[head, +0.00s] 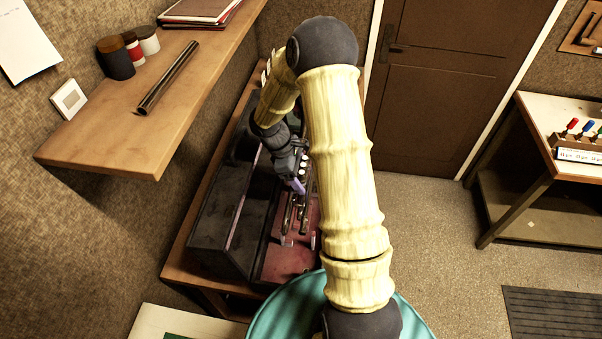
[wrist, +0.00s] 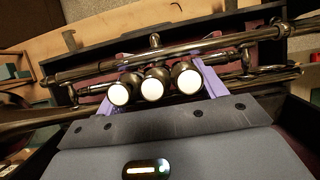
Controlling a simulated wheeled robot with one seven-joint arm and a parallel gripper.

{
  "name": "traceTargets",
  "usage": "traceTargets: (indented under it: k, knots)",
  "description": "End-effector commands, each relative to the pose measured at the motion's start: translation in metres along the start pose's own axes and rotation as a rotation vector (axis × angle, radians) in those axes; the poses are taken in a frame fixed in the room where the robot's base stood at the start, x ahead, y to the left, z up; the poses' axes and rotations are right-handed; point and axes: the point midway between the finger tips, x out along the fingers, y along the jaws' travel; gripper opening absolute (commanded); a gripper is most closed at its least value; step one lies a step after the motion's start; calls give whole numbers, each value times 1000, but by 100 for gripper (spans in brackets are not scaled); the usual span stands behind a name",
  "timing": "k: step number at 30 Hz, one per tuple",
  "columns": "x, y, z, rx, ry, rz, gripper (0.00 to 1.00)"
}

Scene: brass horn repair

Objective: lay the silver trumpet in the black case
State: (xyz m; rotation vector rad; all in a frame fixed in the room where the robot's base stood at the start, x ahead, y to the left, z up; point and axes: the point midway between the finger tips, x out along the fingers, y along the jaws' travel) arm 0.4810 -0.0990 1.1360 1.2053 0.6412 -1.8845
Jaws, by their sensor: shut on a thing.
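The silver trumpet (wrist: 110,66) lies across the wrist view, with three white-topped valves facing the camera. My gripper (wrist: 155,82) is shut on it, with a purple finger on each side of the valve group. In the head view, my gripper (head: 299,187) holds the trumpet (head: 289,214) over the open black case (head: 290,264). The case has a dull red lining, and its dark lid stands open on the left. I cannot tell whether the trumpet touches the lining. My arm hides the case's right side and part of the trumpet.
The case stands on a wooden bench (head: 178,262). A wall shelf (head: 110,130) with jars, a dark tube and books juts out at upper left. A teal round top (head: 272,318) is at the front.

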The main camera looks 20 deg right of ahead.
Motion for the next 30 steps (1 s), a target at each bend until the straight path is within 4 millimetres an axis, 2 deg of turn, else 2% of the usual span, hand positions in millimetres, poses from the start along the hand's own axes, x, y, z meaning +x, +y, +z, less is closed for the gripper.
traceTargets:
  k: [30]
  knots:
    - [54,0,-25,1,0,1,26]
